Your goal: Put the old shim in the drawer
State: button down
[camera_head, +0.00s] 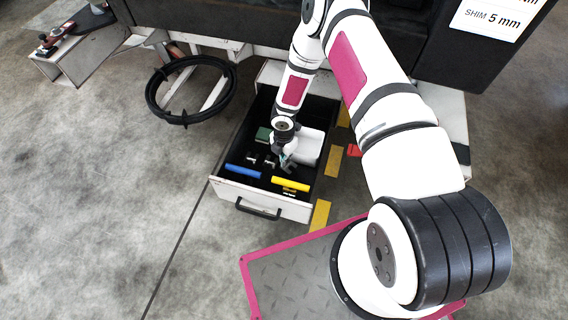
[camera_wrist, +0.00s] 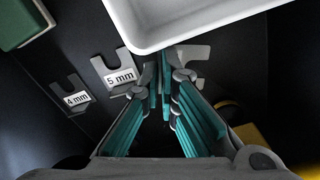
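The open drawer (camera_head: 265,205) has a dark inside, a white front and a black handle. My gripper (camera_head: 286,164) reaches down inside it. In the wrist view, my gripper (camera_wrist: 164,82) has teal fingers that come close together at the tips. A grey slotted piece (camera_wrist: 193,54), perhaps the old shim, shows right at the fingertips, partly hidden by them. I cannot tell whether it is held or lies on the drawer floor. Two grey forked shims lie to the left, one labelled 5 mm (camera_wrist: 119,76) and one labelled 4 mm (camera_wrist: 76,98).
A white tray (camera_wrist: 190,18) is just beyond the fingertips, and a green block (camera_wrist: 18,22) is at upper left. A blue bar (camera_head: 243,171) and a yellow bar (camera_head: 290,184) lie near the drawer front. A black hose coil (camera_head: 190,90) hangs left of the drawer.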

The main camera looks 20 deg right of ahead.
jog(key=shift+f+b, duration=0.5)
jog(key=shift+f, duration=0.9)
jog(key=shift+f, duration=0.2)
jog(key=c, duration=1.8)
grip_release()
jog(key=shift+r, duration=0.15)
notch_tip(320, 180, up, 12)
jog(key=p, duration=0.4)
jog(key=shift+r+p, duration=0.15)
jog(key=shift+p, duration=0.2)
